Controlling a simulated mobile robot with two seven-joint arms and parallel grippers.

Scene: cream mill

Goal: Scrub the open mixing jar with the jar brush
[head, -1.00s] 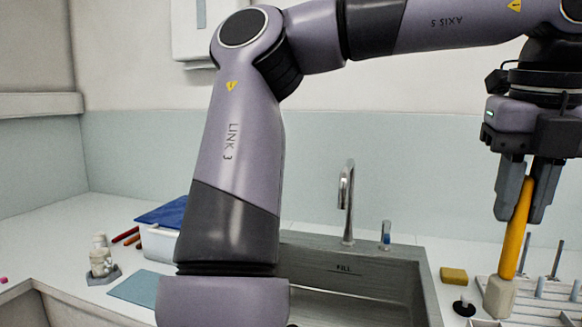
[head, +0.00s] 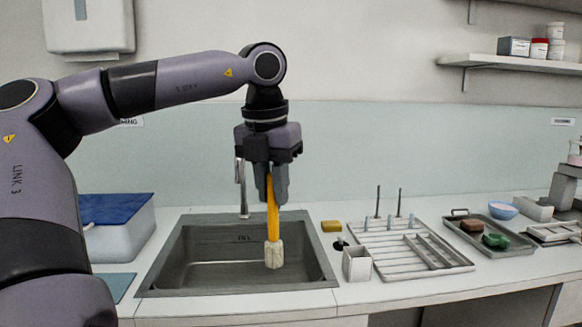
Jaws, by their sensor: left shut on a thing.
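The jar brush (head: 272,222), with an orange handle and a pale, blocky head, hangs head down over the sink (head: 205,265). My left gripper (head: 271,195) is shut on the upper part of its handle. The brush head shows against the sink basin; I cannot tell how high it is above the bottom. I cannot make out an open mixing jar in this view. My right gripper is not in view.
A tap (head: 243,190) stands behind the sink. To its right are a yellow sponge (head: 331,226), a square pale holder (head: 357,264) and a drying rack (head: 447,262) with upright pegs. A blue-lidded tub (head: 118,240) stands left. A tray (head: 520,247) lies farther right.

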